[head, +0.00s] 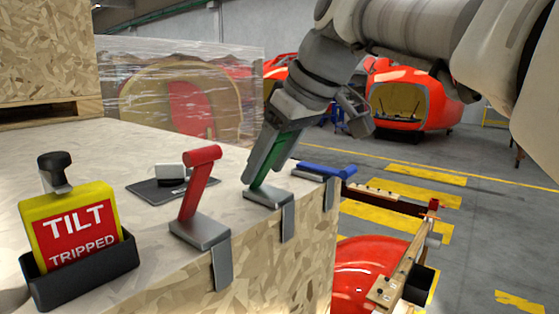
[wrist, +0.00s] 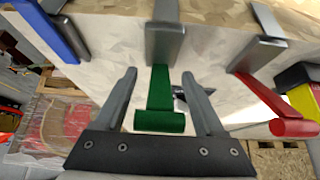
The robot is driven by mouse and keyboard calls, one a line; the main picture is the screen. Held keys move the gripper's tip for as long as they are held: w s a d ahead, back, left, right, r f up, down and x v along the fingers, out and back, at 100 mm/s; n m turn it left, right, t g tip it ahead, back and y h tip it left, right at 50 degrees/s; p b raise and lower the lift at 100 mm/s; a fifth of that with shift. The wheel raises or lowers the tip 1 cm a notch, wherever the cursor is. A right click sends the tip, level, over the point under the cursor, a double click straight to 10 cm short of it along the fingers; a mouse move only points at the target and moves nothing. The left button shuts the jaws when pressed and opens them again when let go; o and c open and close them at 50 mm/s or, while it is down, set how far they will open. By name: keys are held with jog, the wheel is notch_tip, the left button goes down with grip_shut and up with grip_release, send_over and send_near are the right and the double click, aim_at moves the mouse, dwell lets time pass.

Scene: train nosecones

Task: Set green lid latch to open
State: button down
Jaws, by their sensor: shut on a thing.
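The green lid latch (head: 284,147) stands up from its grey base on the edge of the crate's pale top, between the red and blue latches. My gripper (head: 263,168) reaches down over it and is shut on its lever, with a finger on each side. In the wrist view, the green lever (wrist: 160,88) with its round end bar lies between the two fingers of my gripper (wrist: 158,75). In the head view the fingers and wrist hide part of the lever.
A red latch (head: 196,185) stands upright to the left; a blue latch (head: 325,169) lies low to the right. A yellow and red tilt indicator (head: 75,232) sits at the front left. A dark tray (head: 150,191) with a small block lies behind. Red nosecones stand beyond the crate (head: 285,275).

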grip_release()
jog(key=shift+r, duration=0.15)
jog(key=v, duration=1.7)
jog(key=shift+d, duration=0.15)
